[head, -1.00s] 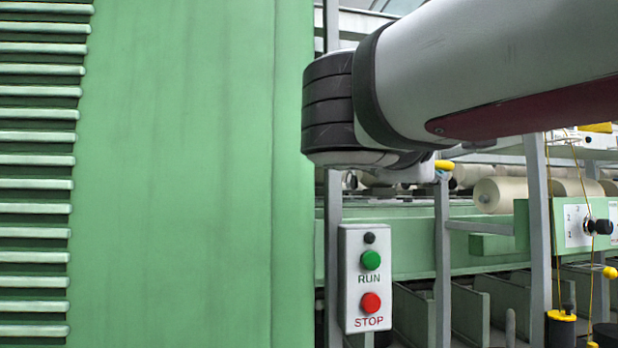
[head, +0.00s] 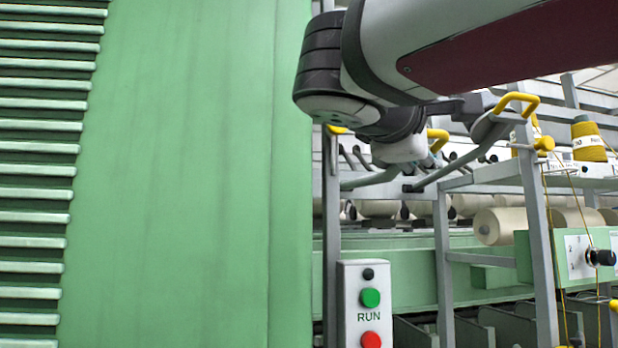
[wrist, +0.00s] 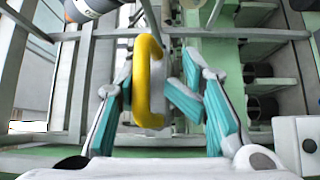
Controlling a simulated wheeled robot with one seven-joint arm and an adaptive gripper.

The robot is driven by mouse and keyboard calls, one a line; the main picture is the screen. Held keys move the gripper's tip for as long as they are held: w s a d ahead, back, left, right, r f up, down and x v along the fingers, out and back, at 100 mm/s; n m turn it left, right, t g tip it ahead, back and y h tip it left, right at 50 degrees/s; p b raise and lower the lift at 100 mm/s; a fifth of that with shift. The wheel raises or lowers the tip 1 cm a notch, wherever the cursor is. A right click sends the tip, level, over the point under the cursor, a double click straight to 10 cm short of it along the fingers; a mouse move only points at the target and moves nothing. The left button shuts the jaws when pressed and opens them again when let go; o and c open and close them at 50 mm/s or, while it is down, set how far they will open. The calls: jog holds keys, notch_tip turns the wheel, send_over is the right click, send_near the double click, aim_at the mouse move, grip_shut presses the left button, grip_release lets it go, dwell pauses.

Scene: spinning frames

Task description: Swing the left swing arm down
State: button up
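In the head view a yellow handle (head: 437,138) shows just past my gripper, which is mostly hidden behind my wrist. Grey curved swing arms (head: 462,166) run from the rack's crossbar; another yellow handle (head: 518,102) stands up at the right, and a yellow bit (head: 338,129) shows under my wrist at the left. In the wrist view my gripper (wrist: 153,80) is open, its teal pads on either side of a yellow C-shaped handle (wrist: 141,80). The left pad is close to the handle; contact cannot be told. Gaps show at the right.
A green panel (head: 190,180) with ribbed slats fills the left. A RUN and STOP button box (head: 352,310) hangs below my wrist. Cream yarn rolls (head: 505,226), grey posts (head: 538,240) and a yellow cone (head: 588,138) stand at the right.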

jog(key=r+p+v, duration=0.1)
jog(key=p+v, duration=0.1)
jog(key=v, duration=1.3)
jog(key=shift+r, duration=0.4)
dwell(0.7)
jog(key=shift+s+a+p, duration=0.1)
jog(key=shift+p, duration=0.2)
